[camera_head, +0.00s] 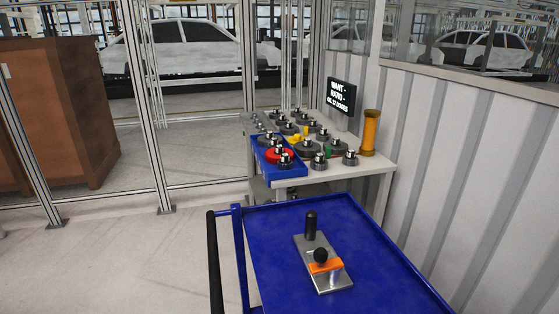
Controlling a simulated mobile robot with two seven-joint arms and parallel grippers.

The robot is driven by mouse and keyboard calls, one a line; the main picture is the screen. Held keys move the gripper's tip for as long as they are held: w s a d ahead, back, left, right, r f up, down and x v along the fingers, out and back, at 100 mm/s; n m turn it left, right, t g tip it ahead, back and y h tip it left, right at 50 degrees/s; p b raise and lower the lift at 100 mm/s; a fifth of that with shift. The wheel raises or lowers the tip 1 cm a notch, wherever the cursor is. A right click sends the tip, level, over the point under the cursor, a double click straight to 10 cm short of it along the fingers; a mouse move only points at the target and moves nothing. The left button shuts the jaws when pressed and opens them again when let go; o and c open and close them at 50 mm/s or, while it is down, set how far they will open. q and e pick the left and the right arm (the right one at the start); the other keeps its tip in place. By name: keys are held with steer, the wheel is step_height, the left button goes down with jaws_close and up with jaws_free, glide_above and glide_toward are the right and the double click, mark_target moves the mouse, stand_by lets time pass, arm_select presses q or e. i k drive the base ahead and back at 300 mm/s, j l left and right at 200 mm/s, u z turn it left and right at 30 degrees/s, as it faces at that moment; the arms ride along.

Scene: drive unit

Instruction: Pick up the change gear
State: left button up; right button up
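Several gear-like round parts with upright silver and black pegs or knobs stand on a light table ahead. A red one (279,156) sits on a blue tray (291,171) at the table's near left. A dark one (285,159) stands just in front of it, and another dark one (268,142) behind it. Grey ones stand to the right, such as one near the front edge (319,161) and one further right (350,158). I cannot tell which is the change gear. Neither of my grippers shows.
A blue cart (375,255) with a black handle (214,262) stands in front. It carries a metal plate (328,279) with a black post and an orange-clamped knob. An orange cylinder (370,132) and a text sign (341,96) are at the table's right. Floor at left is clear.

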mark_target(271, 155)
steer(key=i+j+u, duration=0.15)
steer(key=j, duration=0.25)
steer(key=j+u, duration=0.15)
steer(key=j, duration=0.2)
steer(key=i+j+u, duration=0.1)
steer(key=i+j, duration=0.3)
steer(key=i+j+u, duration=0.1)
steer(key=i+j, duration=0.25)
steer(key=i, duration=0.25)
steer(key=i+j+u, duration=0.1)
steer(key=i+j, duration=0.25)
steer(key=i, duration=0.15)
steer(key=i+z, duration=0.35)
steer(key=i+j+z, duration=0.15)
steer(key=i+z, duration=0.2)
steer(key=i, duration=0.2)
steer(key=i+j+z, duration=0.2)
steer(key=i+z, duration=0.2)
